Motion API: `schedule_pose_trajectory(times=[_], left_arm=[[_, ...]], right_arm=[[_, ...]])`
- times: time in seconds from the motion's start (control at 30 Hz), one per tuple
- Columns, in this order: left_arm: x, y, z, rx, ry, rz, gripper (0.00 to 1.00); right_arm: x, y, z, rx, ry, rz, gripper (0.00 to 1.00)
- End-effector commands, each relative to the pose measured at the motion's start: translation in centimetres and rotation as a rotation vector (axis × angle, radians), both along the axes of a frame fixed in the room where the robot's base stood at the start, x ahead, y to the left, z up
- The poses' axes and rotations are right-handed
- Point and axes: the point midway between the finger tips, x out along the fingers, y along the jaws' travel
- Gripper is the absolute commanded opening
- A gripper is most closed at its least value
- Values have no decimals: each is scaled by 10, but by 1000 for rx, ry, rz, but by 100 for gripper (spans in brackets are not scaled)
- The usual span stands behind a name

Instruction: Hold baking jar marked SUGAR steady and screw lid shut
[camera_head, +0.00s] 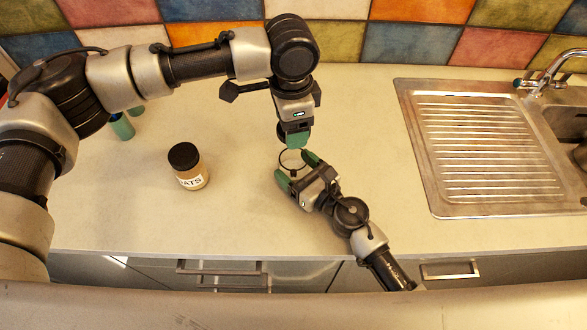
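A pale round thing with a thin dark rim (291,160) is on the counter between my two grippers. It looks like an open jar mouth, but I see no SUGAR label, and the fingers hide part of it. My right gripper (297,168) comes from the lower right, with its green fingers apart on either side of the pale thing. I cannot tell if they press on it. My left gripper (297,138) points down just above and behind the rim. Its fingers show edge-on, so their opening is unclear. I cannot make out a lid.
A jar with a black lid (188,168) and a label reading "ATS" stands to the left. Green objects (122,126) are partly hidden behind my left arm. A metal sink with a ribbed drainer (480,140) is at the right. The counter between has free room.

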Motion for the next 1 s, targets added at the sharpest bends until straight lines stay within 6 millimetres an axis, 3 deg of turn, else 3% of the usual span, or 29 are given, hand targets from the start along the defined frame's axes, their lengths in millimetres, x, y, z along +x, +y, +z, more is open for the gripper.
schedule_pose_trajectory(times=[0.03, 0.2, 0.33, 0.6, 1.0], left_arm=[[0, 0, 0, 0, 0, 0, 45], [0, 0, 0, 0, 0, 0, 45], [-1, 0, -8, 0, 3, 0, 45], [-1, 0, -46, 1, 1, 1, 45], [-1, 0, -50, 0, -1, 0, 45]], right_arm=[[0, 0, 0, 0, 0, 0, 56], [0, 0, 0, 0, 0, 0, 31], [0, 0, 0, 0, 0, -1, 31], [0, 0, 0, 0, 0, -1, 31], [0, 0, 0, 1, -1, -1, 31]])
